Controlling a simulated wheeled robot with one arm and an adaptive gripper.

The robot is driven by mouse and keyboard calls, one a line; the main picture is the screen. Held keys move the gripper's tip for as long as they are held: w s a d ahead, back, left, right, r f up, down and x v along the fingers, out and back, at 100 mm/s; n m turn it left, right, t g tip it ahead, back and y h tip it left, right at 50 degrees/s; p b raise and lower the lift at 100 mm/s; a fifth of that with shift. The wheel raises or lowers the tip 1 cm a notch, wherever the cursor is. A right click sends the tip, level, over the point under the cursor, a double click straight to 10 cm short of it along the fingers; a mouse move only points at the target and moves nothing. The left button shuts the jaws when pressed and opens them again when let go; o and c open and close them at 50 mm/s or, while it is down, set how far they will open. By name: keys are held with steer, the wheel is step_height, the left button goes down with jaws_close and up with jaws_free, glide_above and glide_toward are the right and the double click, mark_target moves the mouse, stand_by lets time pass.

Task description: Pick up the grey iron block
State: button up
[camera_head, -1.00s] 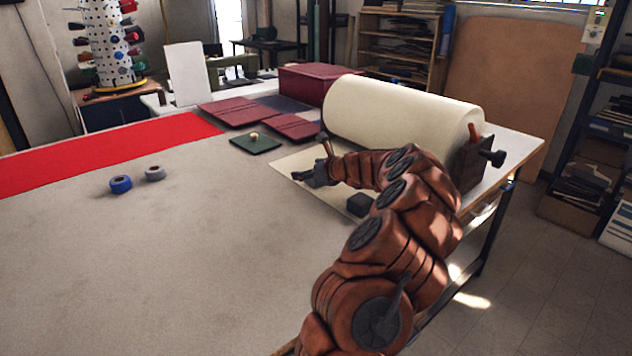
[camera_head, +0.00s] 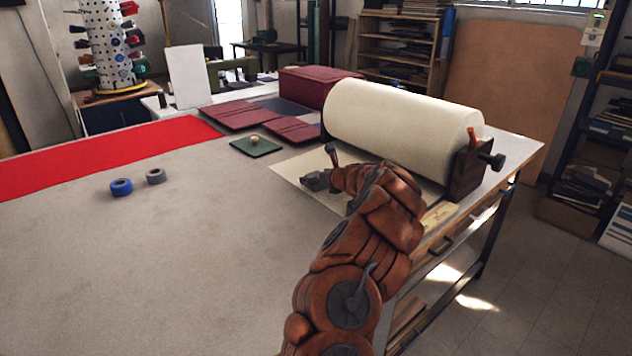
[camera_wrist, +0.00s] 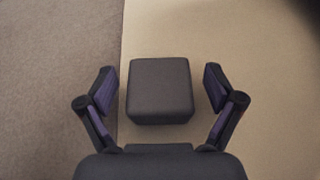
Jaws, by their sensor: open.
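The grey iron block (camera_wrist: 159,92) is dark grey with rounded edges. In the wrist view it sits between the two open fingers of my gripper (camera_wrist: 160,92), with a gap on each side. It lies on a cream sheet (camera_wrist: 265,100), close to the sheet's left edge. In the head view my gripper (camera_head: 318,182) is low over the cream sheet, in front of the large cream roll (camera_head: 400,125). The block cannot be made out there, hidden by my gripper and arm.
A green square (camera_head: 255,147) with a pale knob lies behind my gripper, near dark red covers (camera_head: 232,117). A blue tape roll (camera_head: 121,187) and a grey tape roll (camera_head: 156,176) sit at left. The roll's dark stand (camera_head: 470,170) is at right.

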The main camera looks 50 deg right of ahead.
steer(key=shift+x, duration=1.1)
steer(key=shift+a+f, duration=0.1)
jaws_close()
